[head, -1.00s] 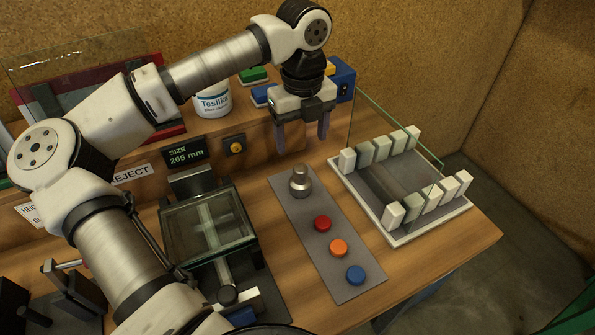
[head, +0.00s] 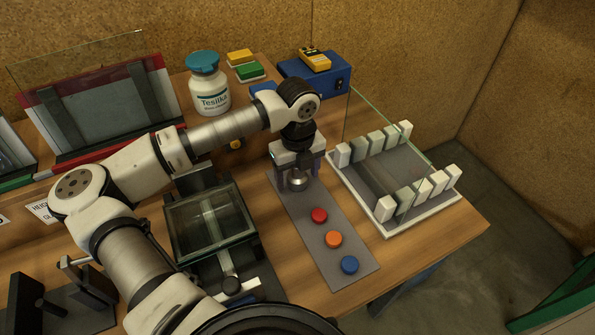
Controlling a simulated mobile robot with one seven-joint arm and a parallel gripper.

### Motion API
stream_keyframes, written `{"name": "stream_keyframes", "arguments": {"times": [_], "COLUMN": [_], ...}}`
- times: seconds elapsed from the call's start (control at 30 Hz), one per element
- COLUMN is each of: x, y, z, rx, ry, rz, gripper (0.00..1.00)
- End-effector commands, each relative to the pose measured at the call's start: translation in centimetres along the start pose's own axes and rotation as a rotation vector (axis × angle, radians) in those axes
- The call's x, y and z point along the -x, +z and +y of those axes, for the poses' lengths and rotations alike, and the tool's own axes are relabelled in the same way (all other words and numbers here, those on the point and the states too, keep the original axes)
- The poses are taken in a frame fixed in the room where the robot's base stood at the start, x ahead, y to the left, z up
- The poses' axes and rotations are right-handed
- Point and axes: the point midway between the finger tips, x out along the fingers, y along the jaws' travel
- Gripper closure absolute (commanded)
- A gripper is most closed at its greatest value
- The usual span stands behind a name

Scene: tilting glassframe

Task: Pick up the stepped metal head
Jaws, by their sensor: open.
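The stepped metal head (head: 299,181) is a shiny grey stepped piece at the far end of the grey mat (head: 343,259). It stands in line with the red, orange and blue discs. My gripper (head: 298,175) is above it and pointing down. Its two fingers are apart, one on the left and one on the right of the head in this view. The top of the head is partly hidden by my gripper. I cannot tell whether the fingers touch it.
A white-edged tray with upright blocks (head: 386,207) stands close on the right. A glass-topped frame (head: 211,222) stands on the left. A white jar (head: 208,88) and a blue box (head: 320,77) are behind. The red disc (head: 319,215) is in front of the head.

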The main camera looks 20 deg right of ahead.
Motion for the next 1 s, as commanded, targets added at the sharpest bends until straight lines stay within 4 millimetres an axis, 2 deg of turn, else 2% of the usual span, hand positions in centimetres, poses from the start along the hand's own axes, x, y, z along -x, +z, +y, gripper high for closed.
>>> {"name": "stream_keyframes", "arguments": {"times": [0.17, 0.6, 1.0], "x": [-0.05, 0.00, 0.69], "y": [0.02, 0.03, 0.12], "z": [0.00, 0.00, 0.01], "rx": [0.000, 0.000, 0.000], "ry": [0.000, 0.000, 0.001], "rz": [-0.001, -0.001, -0.004], "gripper": [0.29, 0.85, 0.87]}}
